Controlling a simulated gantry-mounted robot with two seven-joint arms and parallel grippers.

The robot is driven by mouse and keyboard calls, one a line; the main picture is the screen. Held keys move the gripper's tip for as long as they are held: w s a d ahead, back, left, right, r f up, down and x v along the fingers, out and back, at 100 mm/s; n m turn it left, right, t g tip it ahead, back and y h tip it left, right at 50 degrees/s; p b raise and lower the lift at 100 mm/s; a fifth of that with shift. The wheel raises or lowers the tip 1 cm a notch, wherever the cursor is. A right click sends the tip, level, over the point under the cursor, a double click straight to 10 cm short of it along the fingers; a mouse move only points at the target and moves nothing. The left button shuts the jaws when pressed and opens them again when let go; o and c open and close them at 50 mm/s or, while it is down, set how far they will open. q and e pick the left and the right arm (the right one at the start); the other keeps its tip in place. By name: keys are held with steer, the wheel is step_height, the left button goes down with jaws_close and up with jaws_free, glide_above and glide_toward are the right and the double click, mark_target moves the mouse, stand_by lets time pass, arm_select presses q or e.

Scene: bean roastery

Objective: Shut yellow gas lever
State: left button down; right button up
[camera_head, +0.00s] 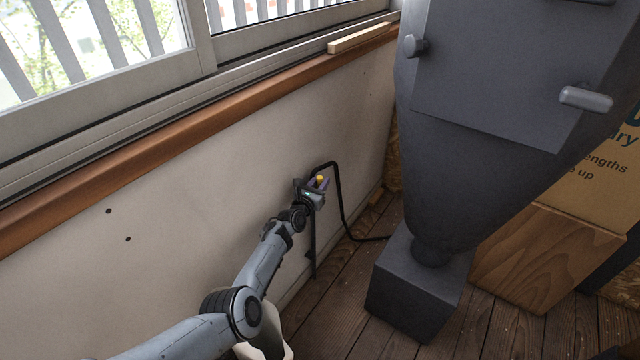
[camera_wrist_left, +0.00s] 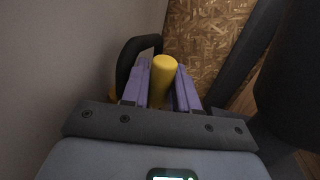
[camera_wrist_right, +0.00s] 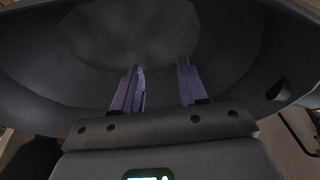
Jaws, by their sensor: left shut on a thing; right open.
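The yellow gas lever (camera_head: 320,179) is on the pale wall beside a black pipe (camera_head: 341,200). My left gripper (camera_head: 318,184) reaches it from the left. In the left wrist view the lever (camera_wrist_left: 162,80) stands between the purple fingers of my left gripper (camera_wrist_left: 162,88), which is shut on it. The lever's lower part and its valve are mostly hidden by my gripper. My right gripper (camera_wrist_right: 160,80) is open and empty in the right wrist view, in front of a dark rounded surface. It does not show in the head view.
A large dark grey roaster hopper (camera_head: 500,150) with a square base (camera_head: 415,295) stands right of the lever. A wooden box (camera_head: 545,255) is behind it. The window sill (camera_head: 180,125) runs above the wall. Plank floor (camera_head: 345,285) shows between wall and base.

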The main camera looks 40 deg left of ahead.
arm_select(q)
steer(key=shift+s+f+t+b, duration=0.25)
steer(key=shift+f+t+b, duration=0.15)
steer(key=shift+b, duration=0.45)
arm_select(e)
steer(key=shift+d+f, duration=0.1)
steer(key=shift+f, duration=0.7)
arm_select(q)
steer(key=shift+s+r+t, duration=0.2)
steer(key=shift+r+t, duration=0.05)
steer(key=shift+t, duration=0.05)
arm_select(e)
steer(key=shift+f, duration=0.35)
steer(key=shift+r, duration=0.1)
arm_select(q)
steer(key=c, duration=1)
jaws_free()
steer(key=shift+o, duration=0.2)
steer(key=shift+r, duration=0.1)
